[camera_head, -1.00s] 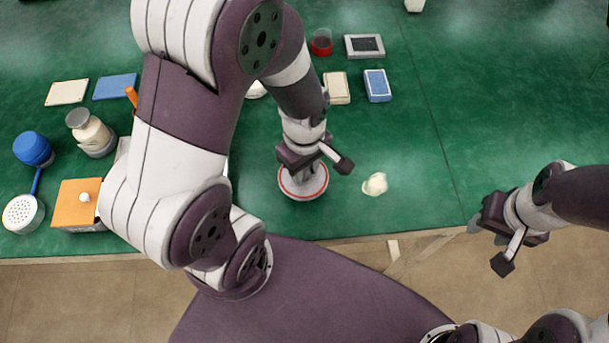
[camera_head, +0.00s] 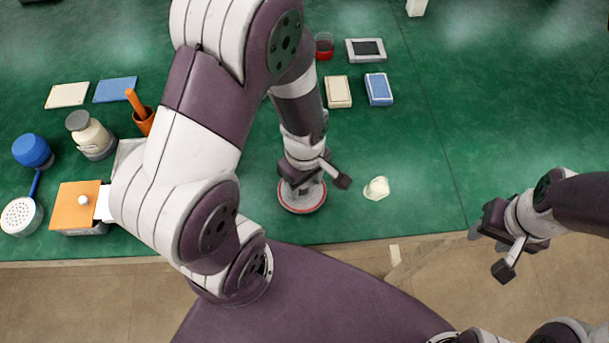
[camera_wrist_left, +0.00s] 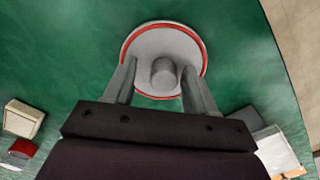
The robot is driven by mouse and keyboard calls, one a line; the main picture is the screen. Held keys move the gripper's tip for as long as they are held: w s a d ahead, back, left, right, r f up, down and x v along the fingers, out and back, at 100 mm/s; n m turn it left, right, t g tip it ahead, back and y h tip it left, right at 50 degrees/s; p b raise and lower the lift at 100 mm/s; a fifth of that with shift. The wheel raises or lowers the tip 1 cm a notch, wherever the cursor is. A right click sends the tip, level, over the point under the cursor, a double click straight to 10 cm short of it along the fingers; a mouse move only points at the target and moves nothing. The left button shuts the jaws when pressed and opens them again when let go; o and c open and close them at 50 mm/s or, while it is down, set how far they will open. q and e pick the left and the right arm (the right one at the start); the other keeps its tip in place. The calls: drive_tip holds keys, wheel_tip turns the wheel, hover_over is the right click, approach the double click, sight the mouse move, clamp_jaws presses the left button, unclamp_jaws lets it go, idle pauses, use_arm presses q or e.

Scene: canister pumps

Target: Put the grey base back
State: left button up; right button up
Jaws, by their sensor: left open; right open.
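The grey base (camera_head: 302,204) is a round grey disc with a red rim, standing on the green table near its front edge. In the left wrist view the grey base (camera_wrist_left: 140,48) has a short grey post at its middle. My left gripper (camera_head: 314,181) is directly above the base, pointing down. In the left wrist view its two fingers (camera_wrist_left: 160,88) are open, one on each side of the post, with gaps to it. Whether the fingers touch the disc I cannot tell. My right gripper (camera_head: 497,248) is open and empty, off the table's front edge at the right.
A pale lump (camera_head: 376,188) lies just right of the base. An orange-lidded box (camera_head: 75,207), a blue-capped strainer (camera_head: 33,151), a jar (camera_head: 91,135) and an orange cup (camera_head: 144,121) stand at left. Small boxes (camera_head: 338,91) lie behind. The table's right side is clear.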

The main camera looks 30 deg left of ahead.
use_arm(q)
wheel_tip(320, 180, up, 15)
drive_tip(key=m+t+p, duration=0.1)
drive_tip(key=m+p, duration=0.4)
drive_tip(key=m, duration=0.8)
drive_tip(key=shift+w+a+r+p, duration=0.2)
drive_tip(key=shift+w+a+p, duration=0.05)
drive_tip(key=shift+a+p, duration=0.15)
